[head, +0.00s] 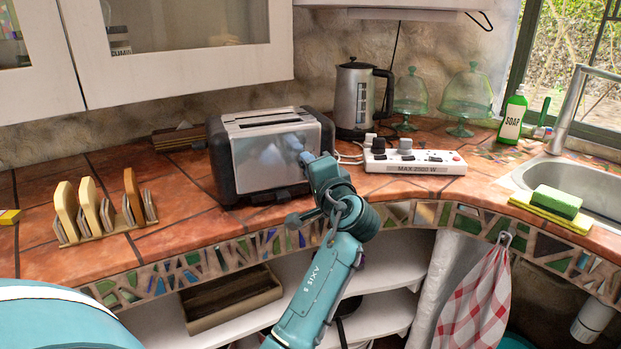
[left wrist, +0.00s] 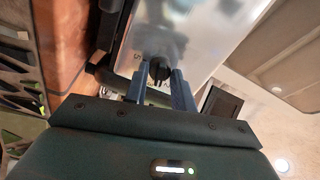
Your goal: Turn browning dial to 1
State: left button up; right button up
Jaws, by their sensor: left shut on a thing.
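The toaster (head: 262,165), silver with black ends, stands on the tiled counter in the head view. My left gripper (head: 306,158) is at the right part of its front face, and the arm hides the dial there. In the left wrist view the black browning dial (left wrist: 159,70) sits on the toaster's shiny face (left wrist: 195,35). The fingers of my left gripper (left wrist: 158,90) are on either side of the dial, shut on it. A small mark like a 5 shows beside the dial; its setting cannot be read. My right gripper is not in view.
A toast rack (head: 100,225) with bread stands left of the toaster. A kettle (head: 358,100) and a white power strip (head: 415,161) with plugs are at its right. The sink (head: 590,180) is far right. The counter in front of the toaster is narrow.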

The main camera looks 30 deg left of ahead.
pick_arm(q)
jog(key=shift+d+f+n+b, duration=0.1)
jog(key=shift+f+n+b, duration=0.2)
jog(key=shift+n+b, duration=0.6)
jog(key=n+b, duration=0.2)
jog(key=shift+n, duration=0.4)
jog(key=shift+n+b, duration=0.4)
jog(key=shift+n, duration=0.1)
jog(key=n+b, duration=0.4)
jog(key=n, duration=0.1)
jog(key=n+b, duration=0.2)
jog(key=shift+r+n, duration=0.1)
jog(key=shift+n, duration=0.5)
jog(key=shift+r+n+b, duration=0.1)
jog(key=shift+n+b, duration=0.5)
jog(key=shift+n, duration=0.1)
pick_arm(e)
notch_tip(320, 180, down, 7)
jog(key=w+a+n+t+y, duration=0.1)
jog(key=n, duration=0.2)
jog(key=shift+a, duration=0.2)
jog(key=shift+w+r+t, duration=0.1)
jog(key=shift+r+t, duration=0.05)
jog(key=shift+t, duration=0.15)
